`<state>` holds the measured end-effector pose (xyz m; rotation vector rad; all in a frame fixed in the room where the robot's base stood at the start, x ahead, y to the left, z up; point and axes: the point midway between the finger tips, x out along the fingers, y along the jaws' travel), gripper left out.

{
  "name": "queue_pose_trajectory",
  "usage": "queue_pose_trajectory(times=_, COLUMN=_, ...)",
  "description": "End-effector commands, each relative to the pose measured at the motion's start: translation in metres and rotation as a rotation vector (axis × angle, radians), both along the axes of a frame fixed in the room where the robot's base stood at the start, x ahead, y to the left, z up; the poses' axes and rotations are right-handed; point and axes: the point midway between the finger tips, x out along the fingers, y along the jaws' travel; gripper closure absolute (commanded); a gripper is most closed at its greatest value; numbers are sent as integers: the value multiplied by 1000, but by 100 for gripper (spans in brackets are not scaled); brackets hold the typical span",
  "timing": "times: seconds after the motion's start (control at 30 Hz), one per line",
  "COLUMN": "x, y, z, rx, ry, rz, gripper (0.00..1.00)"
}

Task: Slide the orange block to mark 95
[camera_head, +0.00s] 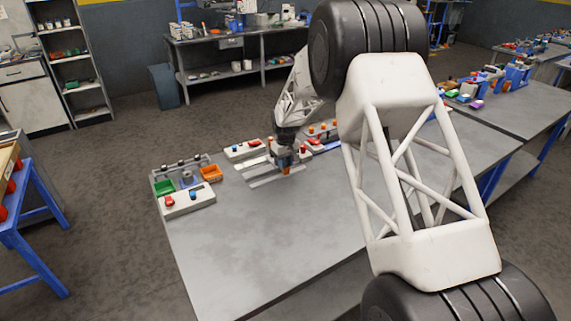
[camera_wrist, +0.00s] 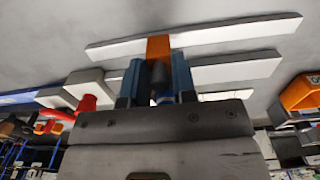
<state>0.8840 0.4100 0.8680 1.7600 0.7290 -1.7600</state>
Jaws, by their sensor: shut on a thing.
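The orange block (camera_wrist: 158,46) shows in the wrist view between the tips of my gripper's blue fingers (camera_wrist: 157,68). My gripper is shut on it. The block lies across a long pale strip (camera_wrist: 235,33), with strip showing on both sides of it. A second pale strip (camera_wrist: 236,68) runs parallel, partly behind the fingers. No numbers can be read on either strip, so mark 95 cannot be made out. In the head view my gripper (camera_head: 286,160) is low over the pale slide fixture (camera_head: 277,179) on the grey table; the block is mostly hidden there.
An orange bin (camera_head: 211,173), a green bin (camera_head: 164,187) and a box with red and blue buttons (camera_head: 188,201) stand left of the slide. Another button box (camera_head: 243,149) stands behind. The table's front (camera_head: 255,235) is clear. My arm hides much of the right side.

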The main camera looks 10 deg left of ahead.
Motion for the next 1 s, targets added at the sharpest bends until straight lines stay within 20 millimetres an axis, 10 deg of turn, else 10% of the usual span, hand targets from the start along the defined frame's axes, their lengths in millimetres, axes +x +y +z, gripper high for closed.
queue_pose_trajectory(times=1.0, x=-31, y=31, z=1, rx=0, ry=0, rz=1, gripper=95)
